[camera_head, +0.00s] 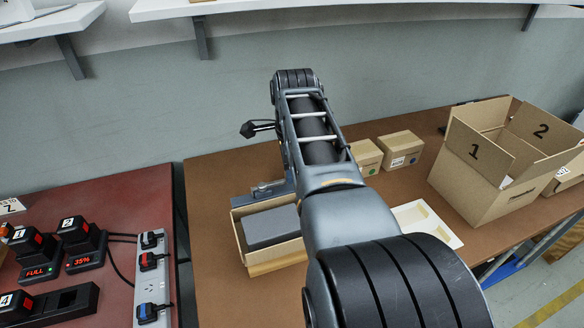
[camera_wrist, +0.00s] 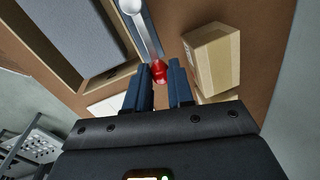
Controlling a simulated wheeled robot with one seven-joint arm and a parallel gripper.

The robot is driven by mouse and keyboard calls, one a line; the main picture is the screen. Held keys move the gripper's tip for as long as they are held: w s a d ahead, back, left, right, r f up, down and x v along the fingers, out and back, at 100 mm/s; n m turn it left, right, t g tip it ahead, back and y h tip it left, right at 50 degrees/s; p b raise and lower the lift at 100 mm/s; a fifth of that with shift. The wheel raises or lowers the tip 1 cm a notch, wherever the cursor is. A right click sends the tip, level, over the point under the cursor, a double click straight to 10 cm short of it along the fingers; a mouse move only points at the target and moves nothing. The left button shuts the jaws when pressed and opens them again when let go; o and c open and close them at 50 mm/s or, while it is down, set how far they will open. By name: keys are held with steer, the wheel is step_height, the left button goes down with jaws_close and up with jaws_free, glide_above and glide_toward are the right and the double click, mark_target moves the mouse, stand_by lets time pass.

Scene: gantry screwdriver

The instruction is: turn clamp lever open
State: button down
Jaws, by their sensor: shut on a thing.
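The clamp lever (camera_wrist: 146,35) shows in the wrist view as a pale metal rod with a red knob (camera_wrist: 159,72) at its near end. My gripper (camera_wrist: 166,68) has its two blue-grey fingers around the red knob and is shut on it. The rod runs up and left from the knob to a pale round end at the top edge. In the head view my arm covers the gripper and the knob. A blue-grey metal part (camera_head: 266,190), seemingly of the clamp, shows just left of my arm.
An open box (camera_head: 243,247) holding a grey block (camera_head: 272,227) stands beside the clamp. Small cartons (camera_head: 401,148), a pale tray (camera_head: 433,222) and a large open carton (camera_head: 470,170) lie right of my arm. Chargers (camera_head: 85,240) and a power strip (camera_head: 152,270) are on the red table at left.

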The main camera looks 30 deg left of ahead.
steer(key=c, duration=1)
jaws_free()
steer(key=shift+s+d+r, duration=0.15)
steer(key=shift+r, duration=1.15)
steer(key=shift+s+d+r, duration=0.15)
steer(key=shift+r, duration=1.1)
steer(key=shift+s+d+r, duration=0.15)
steer(key=shift+r, duration=1.15)
